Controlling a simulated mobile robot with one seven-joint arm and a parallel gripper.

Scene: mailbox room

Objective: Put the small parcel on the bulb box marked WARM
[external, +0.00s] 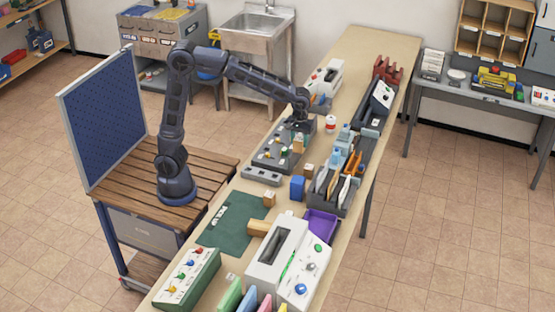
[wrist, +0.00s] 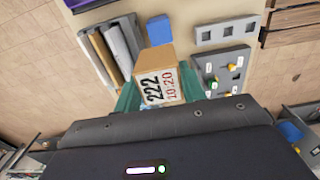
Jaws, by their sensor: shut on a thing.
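My gripper (external: 299,131) is over the dark panel on the long table. In the wrist view my gripper (wrist: 159,92) has its two green fingers shut on a small brown parcel (wrist: 158,65), one on each side. The parcel has a white label reading "222" and "10:20". The parcel also shows as a small tan shape under my gripper in the external view (external: 298,146). No marking WARM is readable in either view, so I cannot tell which thing is the bulb box.
A dark panel with small coloured bulbs (external: 271,157) lies beneath my gripper. Near it are a grey block with slots (external: 261,176), a blue box (external: 297,188), a small brown box (external: 269,199) and a rack of envelopes (external: 328,203). The green mat (external: 232,225) has bare room.

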